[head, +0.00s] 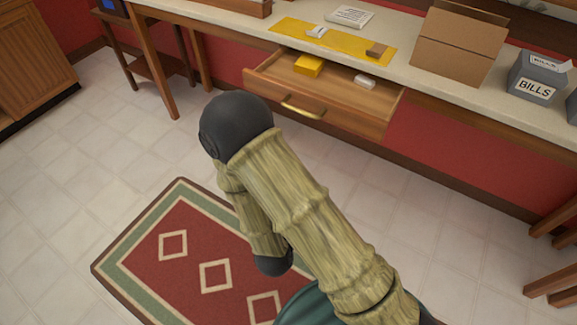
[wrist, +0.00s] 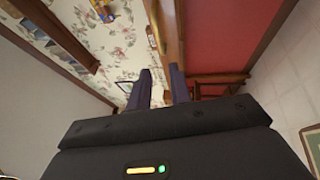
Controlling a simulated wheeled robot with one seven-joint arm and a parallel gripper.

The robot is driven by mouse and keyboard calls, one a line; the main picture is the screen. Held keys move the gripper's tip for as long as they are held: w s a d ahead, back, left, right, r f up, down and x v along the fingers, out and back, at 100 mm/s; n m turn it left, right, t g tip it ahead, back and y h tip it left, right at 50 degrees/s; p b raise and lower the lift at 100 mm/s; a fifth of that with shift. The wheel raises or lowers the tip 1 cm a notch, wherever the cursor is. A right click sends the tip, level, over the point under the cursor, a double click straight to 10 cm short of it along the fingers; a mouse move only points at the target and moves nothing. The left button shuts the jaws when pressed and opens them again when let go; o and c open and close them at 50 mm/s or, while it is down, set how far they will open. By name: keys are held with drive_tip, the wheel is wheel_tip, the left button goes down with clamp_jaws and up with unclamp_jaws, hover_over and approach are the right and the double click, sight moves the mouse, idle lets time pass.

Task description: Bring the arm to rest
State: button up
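My arm (head: 310,215) is raised and bent in front of the head camera, with its dark elbow joint (head: 236,126) uppermost, over the floor and rug. My gripper is hidden in the head view. In the wrist view the two dark fingers of my gripper (wrist: 160,88) stand apart with a gap between them and nothing held. They point toward floral wallpaper (wrist: 95,50) and a wooden post, and touch nothing that I can make out.
A drawer (head: 335,100) stands open below the long table (head: 225,18), holding a yellow block (head: 309,66) and a white item (head: 365,81). A cardboard box (head: 458,47) and a grey bills box (head: 537,77) stand on top. The rug (head: 190,270) lies on open floor.

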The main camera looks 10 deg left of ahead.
drive_tip(key=shift+w, duration=0.1)
drive_tip(key=w+d+f+m+g, duration=0.3)
drive_tip(key=w+d+m+g, duration=0.45)
drive_tip(key=m, duration=0.35)
drive_tip(key=s+d+r+m+g, duration=0.3)
drive_tip(key=s+d+m+g, duration=0.15)
drive_tip(key=s+d, duration=0.25)
drive_tip(key=s+d+r+m+g, duration=0.2)
drive_tip(key=s+d+m+g, duration=0.1)
drive_tip(key=s+d+g, duration=0.3)
wheel_tip(320, 180, up, 33)
drive_tip(key=s+p, duration=0.1)
drive_tip(key=p, duration=3.2)
drive_tip(key=shift+d+t+y, duration=0.25)
drive_tip(key=shift+t+y, duration=0.05)
